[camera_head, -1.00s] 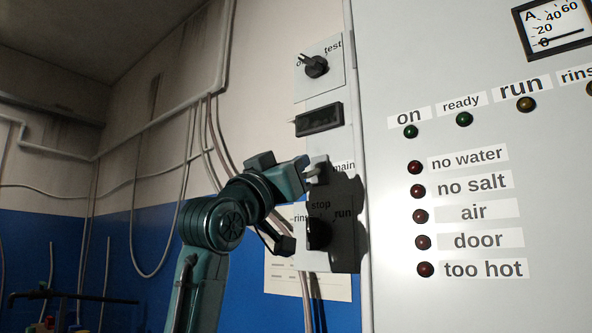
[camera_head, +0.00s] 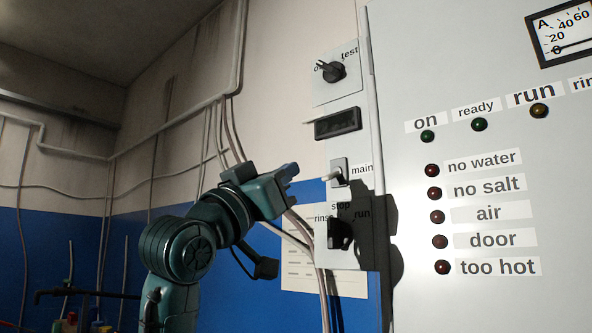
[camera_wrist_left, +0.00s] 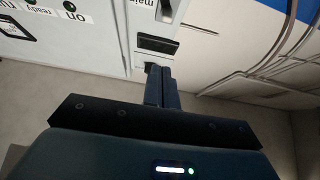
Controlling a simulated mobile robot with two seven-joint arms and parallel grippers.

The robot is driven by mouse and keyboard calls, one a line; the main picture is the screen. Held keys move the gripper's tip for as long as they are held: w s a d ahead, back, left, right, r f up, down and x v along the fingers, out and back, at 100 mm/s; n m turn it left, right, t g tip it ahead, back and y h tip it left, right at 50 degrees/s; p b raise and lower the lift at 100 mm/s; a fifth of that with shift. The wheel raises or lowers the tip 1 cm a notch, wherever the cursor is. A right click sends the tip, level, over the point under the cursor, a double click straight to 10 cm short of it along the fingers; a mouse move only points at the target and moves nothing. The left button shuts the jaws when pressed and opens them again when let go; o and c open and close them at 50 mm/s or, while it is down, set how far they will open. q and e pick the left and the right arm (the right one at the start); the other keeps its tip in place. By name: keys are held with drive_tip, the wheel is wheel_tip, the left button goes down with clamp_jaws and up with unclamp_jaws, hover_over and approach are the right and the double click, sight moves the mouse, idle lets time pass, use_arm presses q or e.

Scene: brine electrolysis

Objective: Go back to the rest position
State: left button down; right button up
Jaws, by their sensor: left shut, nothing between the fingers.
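My left gripper (camera_head: 290,170) is shut and empty in the head view, just left of the side panel of the grey cabinet. A visible gap separates its fingertips from the main switch (camera_head: 339,174), a pale lever on a small plate. In the left wrist view the shut fingers (camera_wrist_left: 158,86) point toward the panel, and the main switch (camera_wrist_left: 166,10) shows at the top. The rinse/stop/run knob (camera_head: 340,233) is below the gripper, and the test knob (camera_head: 332,71) is above it. My right gripper is not in view.
The grey cabinet (camera_head: 470,310) fills the right, with a gauge (camera_head: 566,38) and several unlit lamps. A dark display (camera_head: 337,123) sits on the side panel. Pipes and cables run along the wall. A paper sheet (camera_head: 297,262) hangs behind my arm. Open room lies to the left.

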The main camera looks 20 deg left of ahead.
use_arm(q)
drive_tip(key=shift+f, duration=0.25)
drive_tip(key=shift+s, duration=0.1)
idle(0.3)
